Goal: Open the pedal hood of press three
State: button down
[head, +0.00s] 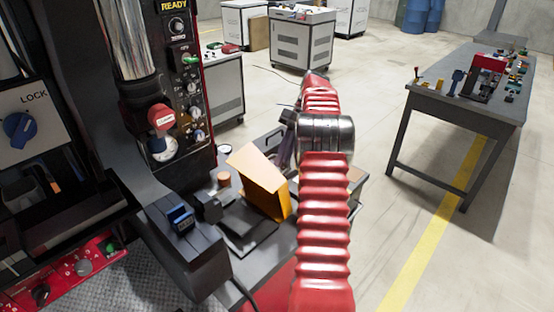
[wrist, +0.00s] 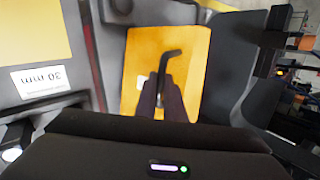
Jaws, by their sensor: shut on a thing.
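The yellow-orange hood (head: 265,185) stands low beside the press, right of a dark pedal-like plate (head: 243,222). I cannot tell from this angle how far it is raised. In the wrist view the hood (wrist: 190,62) fills the middle behind my fingers. My gripper (wrist: 163,100) is shut on a thin black L-shaped bar (wrist: 165,62), which rises from the fingertips and bends right in front of the hood. I cannot tell whether the bar is fixed to the hood. In the head view my red arm and wrist hide most of the gripper.
The press panel (head: 183,75) with red and green buttons stands at left. A workbench (head: 445,105) with small parts is at right. Grey cabinets (head: 302,45) stand behind. The floor between is clear.

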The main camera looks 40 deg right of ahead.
jog(key=shift+s+d+f+y, duration=0.1)
jog(key=shift+d+f+y, duration=0.3)
jog(key=shift+d+f, duration=0.25)
jog(key=c, duration=1.8)
grip_release()
jog(key=shift+r, duration=0.2)
jog(key=shift+c, duration=0.2)
